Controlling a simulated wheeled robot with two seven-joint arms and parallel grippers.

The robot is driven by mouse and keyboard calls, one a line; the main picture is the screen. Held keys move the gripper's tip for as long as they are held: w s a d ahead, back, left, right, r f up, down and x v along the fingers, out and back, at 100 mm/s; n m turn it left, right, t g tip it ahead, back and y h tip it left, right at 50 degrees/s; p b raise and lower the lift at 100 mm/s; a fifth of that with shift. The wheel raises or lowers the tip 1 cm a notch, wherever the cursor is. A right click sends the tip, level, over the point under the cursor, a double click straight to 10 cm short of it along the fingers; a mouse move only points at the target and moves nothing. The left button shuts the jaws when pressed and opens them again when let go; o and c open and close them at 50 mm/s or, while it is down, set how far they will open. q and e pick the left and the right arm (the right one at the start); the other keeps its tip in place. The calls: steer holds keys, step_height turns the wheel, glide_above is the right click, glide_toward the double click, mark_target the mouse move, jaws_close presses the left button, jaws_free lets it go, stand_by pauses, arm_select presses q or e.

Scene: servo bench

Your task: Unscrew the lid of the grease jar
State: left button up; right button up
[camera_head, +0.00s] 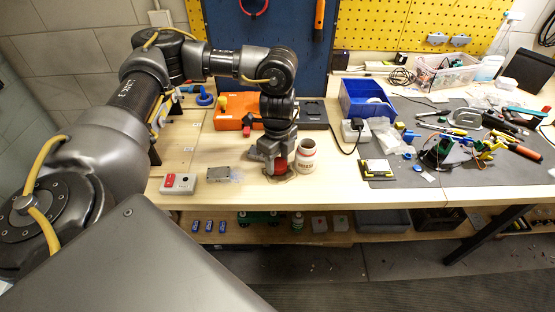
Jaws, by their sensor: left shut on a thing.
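The grease jar (306,159) is a white jar with reddish lettering, standing upright near the front edge of the bench. Its top shows a pale rim around a darker middle and looks uncovered. My left gripper (279,168) points down just left of the jar, close beside it. It is shut on a red round thing, which looks like the lid (281,166), low over the bench top. The fingers hide part of it, and whether it touches the bench is unclear. My right gripper is not in view.
A grey box with a red button (178,183) and a small metal block (218,174) lie left of the gripper. An orange case (232,112) is behind. A blue bin (362,102) and white socket block (354,131) stand right. A tool-covered grey mat (450,150) fills the right side.

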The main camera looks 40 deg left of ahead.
mark_target(278, 163)
arm_select(q)
steer(key=shift+f, duration=0.15)
steer(key=o, duration=1.1)
step_height(278, 163, up, 12)
steer(key=shift+r, duration=0.2)
